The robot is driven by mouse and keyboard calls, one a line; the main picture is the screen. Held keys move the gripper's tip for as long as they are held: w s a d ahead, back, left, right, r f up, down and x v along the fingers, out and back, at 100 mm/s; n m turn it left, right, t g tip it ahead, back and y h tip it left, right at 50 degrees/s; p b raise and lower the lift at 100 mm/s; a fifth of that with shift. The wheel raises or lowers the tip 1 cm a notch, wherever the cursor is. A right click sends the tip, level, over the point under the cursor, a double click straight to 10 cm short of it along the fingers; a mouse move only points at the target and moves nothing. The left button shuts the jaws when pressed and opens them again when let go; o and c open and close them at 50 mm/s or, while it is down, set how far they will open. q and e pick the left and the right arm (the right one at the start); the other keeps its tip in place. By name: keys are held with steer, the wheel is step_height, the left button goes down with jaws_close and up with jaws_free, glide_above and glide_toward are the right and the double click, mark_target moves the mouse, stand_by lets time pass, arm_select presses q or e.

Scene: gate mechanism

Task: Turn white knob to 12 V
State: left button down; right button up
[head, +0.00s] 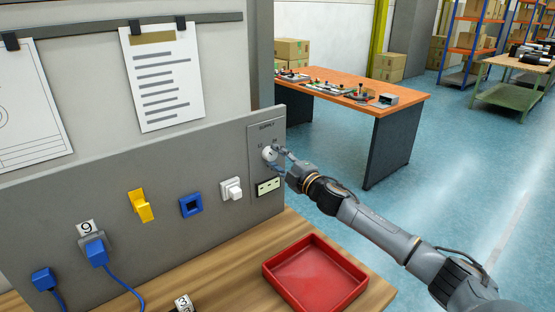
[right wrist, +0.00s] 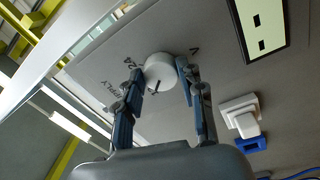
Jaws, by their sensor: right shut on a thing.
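The white knob (head: 269,154) sits on the grey supply panel (head: 256,135) at the right end of the upright board. Small numerals stand just above it, too small to read surely. My right gripper (head: 275,160) reaches in from the right and is shut on the knob. In the right wrist view the white knob (right wrist: 160,70) is between the two blue-padded fingers of my right gripper (right wrist: 160,76). A dark pointer line shows on its face; I cannot tell which number it points to. My left gripper is not in view.
A pale display (head: 267,187) is below the knob. A white plug (head: 231,189), blue square socket (head: 191,205) and yellow hook (head: 141,205) are on the board to the left. A red tray (head: 353,290) lies on the wooden bench below. Open floor lies to the right.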

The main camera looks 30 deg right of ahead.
steer(key=o, duration=1.2)
steer(key=shift+a, duration=0.1)
steer(key=shift+s+f, duration=0.15)
steer(key=shift+s, duration=0.15)
steer(key=s, duration=0.7)
steer(key=s+d, duration=0.1)
steer(key=s, duration=0.3)
steer(key=shift+s+f, duration=0.2)
